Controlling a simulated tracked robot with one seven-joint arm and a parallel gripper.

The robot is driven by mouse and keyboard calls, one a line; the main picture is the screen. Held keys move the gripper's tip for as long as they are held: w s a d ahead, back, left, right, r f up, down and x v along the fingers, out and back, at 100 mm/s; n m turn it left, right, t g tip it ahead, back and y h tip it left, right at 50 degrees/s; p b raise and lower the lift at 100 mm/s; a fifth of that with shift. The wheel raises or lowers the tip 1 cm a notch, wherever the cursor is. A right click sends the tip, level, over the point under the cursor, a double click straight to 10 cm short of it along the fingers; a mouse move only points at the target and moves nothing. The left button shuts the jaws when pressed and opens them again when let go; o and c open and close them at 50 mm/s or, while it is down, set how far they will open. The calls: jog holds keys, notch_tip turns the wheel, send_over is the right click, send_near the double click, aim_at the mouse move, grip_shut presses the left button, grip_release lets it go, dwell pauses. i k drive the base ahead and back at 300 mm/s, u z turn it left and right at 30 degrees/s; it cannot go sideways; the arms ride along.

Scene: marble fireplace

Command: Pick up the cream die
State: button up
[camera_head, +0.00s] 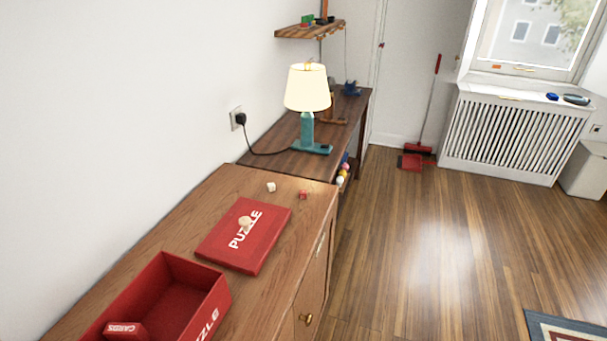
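The cream die (271,187) lies on the wooden cabinet top (225,191), towards its far end. It is small and pale, and nothing touches it. A small red die (303,195) lies a little to its right, near the cabinet's edge. My gripper is not in view.
A red puzzle lid (270,237) with a small pale wooden piece (245,223) on it lies nearer than the dice. An open red box (218,300) holding a cards box (125,331) is at the near end. A teal lamp (307,130) stands on the darker table beyond.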

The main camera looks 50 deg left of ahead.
aim_at(271, 187)
jog(key=z, duration=0.05)
jog(key=i, duration=2.35)
jog(key=u, duration=2.2)
jog(key=i, duration=0.15)
jog(key=u, duration=2.1)
jog(key=i, duration=0.6)
jog(key=u, duration=0.25)
